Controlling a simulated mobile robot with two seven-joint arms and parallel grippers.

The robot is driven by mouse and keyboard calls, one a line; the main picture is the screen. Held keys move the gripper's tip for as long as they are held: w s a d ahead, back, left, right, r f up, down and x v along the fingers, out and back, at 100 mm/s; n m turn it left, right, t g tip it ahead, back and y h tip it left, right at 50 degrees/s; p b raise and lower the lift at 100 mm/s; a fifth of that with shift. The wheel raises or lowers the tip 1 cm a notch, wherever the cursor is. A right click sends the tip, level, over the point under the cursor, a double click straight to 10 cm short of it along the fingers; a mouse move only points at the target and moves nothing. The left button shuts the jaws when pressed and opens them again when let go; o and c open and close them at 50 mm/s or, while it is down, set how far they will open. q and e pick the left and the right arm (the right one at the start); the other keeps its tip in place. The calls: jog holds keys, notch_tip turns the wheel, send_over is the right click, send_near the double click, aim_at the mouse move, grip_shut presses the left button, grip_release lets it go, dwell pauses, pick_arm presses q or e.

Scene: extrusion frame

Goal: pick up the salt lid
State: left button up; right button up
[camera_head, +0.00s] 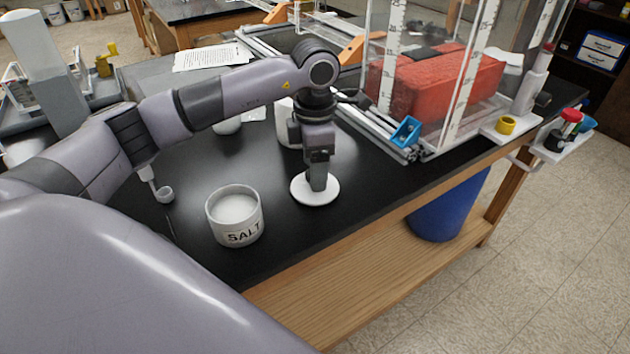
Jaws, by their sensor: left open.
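A round white lid (324,194) lies flat on the black tabletop, just right of the salt jar. The salt jar (235,216) is white, labelled SALT, open at the top and filled with white salt. My left gripper (316,184) points straight down over the lid, with its fingertips at the middle of the lid. The gripper is open, though its fingers look close together from here. The gripper hides part of the lid's centre, where a knob may be. My right gripper is not in view.
White containers (288,124) stand behind my left gripper, partly hidden by the arm. A clear tank with a red block (437,82) stands at the back right. The table's front edge runs close to the jar and lid. A blue bin (446,212) stands below.

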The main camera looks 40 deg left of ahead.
pick_arm(q)
jog(key=shift+f, duration=1.15)
jog(key=c, duration=1.1)
jog(key=shift+r, duration=0.1)
jog(key=shift+c, duration=0.2)
